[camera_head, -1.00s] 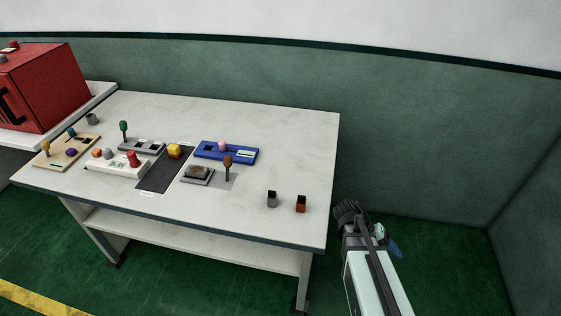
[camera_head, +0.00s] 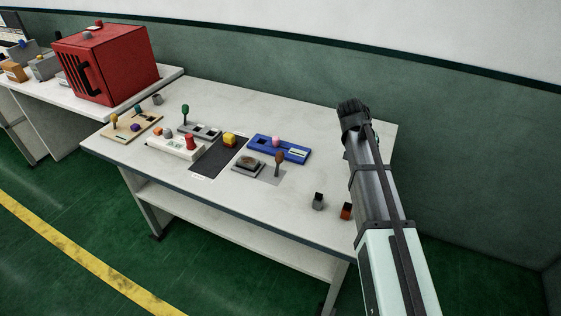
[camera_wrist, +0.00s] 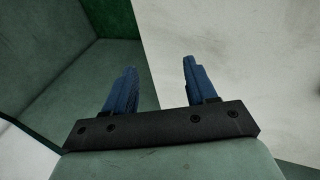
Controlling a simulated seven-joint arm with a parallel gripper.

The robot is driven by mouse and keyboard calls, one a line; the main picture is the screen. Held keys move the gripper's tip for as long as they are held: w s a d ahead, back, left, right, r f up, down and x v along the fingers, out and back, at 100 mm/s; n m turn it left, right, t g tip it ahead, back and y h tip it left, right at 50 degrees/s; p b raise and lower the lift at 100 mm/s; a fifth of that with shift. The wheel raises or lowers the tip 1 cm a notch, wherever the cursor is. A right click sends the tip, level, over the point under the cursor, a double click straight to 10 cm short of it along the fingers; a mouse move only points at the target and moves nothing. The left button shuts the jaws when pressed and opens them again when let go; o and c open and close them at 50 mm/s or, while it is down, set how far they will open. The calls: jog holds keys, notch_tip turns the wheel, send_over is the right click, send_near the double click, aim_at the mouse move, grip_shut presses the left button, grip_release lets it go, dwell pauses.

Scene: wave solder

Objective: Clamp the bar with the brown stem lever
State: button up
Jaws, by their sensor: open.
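The brown stem lever (camera_head: 279,160) stands upright on a grey plate near the front middle of the table (camera_head: 222,206), in the head view. A grey block with a dark top (camera_head: 248,163) sits just left of it; I cannot tell which piece is the bar. In the wrist view my gripper (camera_wrist: 156,88) shows two blue fingers, apart and empty, with a bare pale surface and green floor and wall beyond. In the head view my arm rises at the table's right end, well right of the lever; the fingers are hidden there.
A blue fixture with a pink knob (camera_head: 276,141) lies behind the lever. A yellow block (camera_head: 229,139), a white box with a red knob (camera_head: 175,146) and a green-knobbed lever (camera_head: 185,114) are further left. Small grey (camera_head: 318,201) and orange-brown (camera_head: 346,211) blocks stand near my arm. A red cabinet (camera_head: 105,62) is far left.

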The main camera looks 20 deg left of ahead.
jog(key=s+a+r+y, duration=0.1)
jog(key=a+r+y, duration=0.25)
jog(key=a, duration=0.95)
jog(key=n+g+y, duration=0.2)
jog(key=g, duration=0.1)
send_near(279, 161)
jog(key=f, duration=0.3)
jog(key=a+f, duration=0.1)
jog(key=f, duration=0.3)
jog(key=w+f, duration=0.1)
jog(key=f, duration=0.3)
jog(key=shift+a+f, duration=0.1)
jog(key=shift+a, duration=0.25)
grip_shut()
